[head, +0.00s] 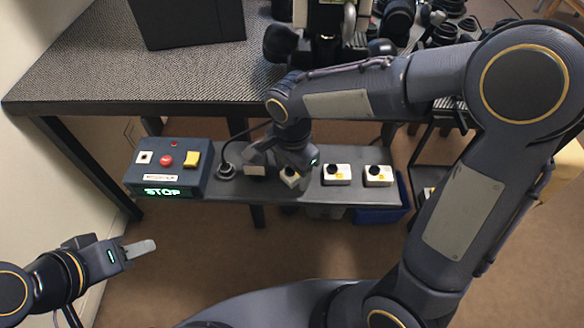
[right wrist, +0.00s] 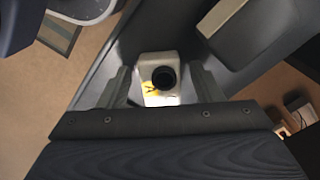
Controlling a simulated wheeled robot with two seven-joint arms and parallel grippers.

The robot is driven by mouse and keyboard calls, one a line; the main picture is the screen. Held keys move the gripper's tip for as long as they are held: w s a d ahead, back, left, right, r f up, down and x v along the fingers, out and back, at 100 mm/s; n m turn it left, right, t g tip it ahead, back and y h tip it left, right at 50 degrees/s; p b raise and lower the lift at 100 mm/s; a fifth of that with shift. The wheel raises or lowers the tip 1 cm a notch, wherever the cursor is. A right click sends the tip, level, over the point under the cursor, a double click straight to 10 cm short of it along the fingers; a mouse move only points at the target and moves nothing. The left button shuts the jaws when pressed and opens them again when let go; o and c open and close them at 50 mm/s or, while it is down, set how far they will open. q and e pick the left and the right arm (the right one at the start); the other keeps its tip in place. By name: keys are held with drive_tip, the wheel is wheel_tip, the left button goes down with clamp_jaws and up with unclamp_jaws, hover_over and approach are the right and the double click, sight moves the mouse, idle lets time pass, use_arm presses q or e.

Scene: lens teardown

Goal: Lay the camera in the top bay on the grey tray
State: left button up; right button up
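Several small white cameras with black lenses stand in a row on a narrow grey surface (head: 318,198) in front of the bench. My right gripper (head: 291,172) is low over this row, around one white camera (head: 289,178). In the right wrist view that camera (right wrist: 161,75), with a yellow mark, stands between the two fingers (right wrist: 160,88). Gaps show on both sides, so the gripper is open. Two more cameras (head: 336,175) (head: 378,176) stand to its right. My left gripper (head: 140,248) is empty above the floor; its fingers are edge-on. I cannot make out a top bay.
A control box (head: 170,168) with a red button and a lit STOP sign stands at the row's left end. A blue bin (head: 383,215) is below.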

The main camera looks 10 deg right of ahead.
sight(292, 171)
drive_tip(key=shift+r, duration=0.35)
wheel_tip(292, 171, up, 12)
drive_tip(key=p, duration=0.4)
drive_tip(key=s+d+n+t+y, duration=0.2)
drive_tip(key=s+d+n, duration=0.3)
drive_tip(key=s, duration=0.2)
drive_tip(key=s+d+f+n+t+y, duration=0.1)
drive_tip(key=s+d+n+t, duration=0.2)
drive_tip(key=s+d+n, duration=0.2)
drive_tip(key=s, duration=0.2)
drive_tip(key=shift+s+d+n+t+y, duration=0.25)
drive_tip(key=shift+s+n+t+y, duration=0.05)
drive_tip(key=shift+s+y, duration=0.1)
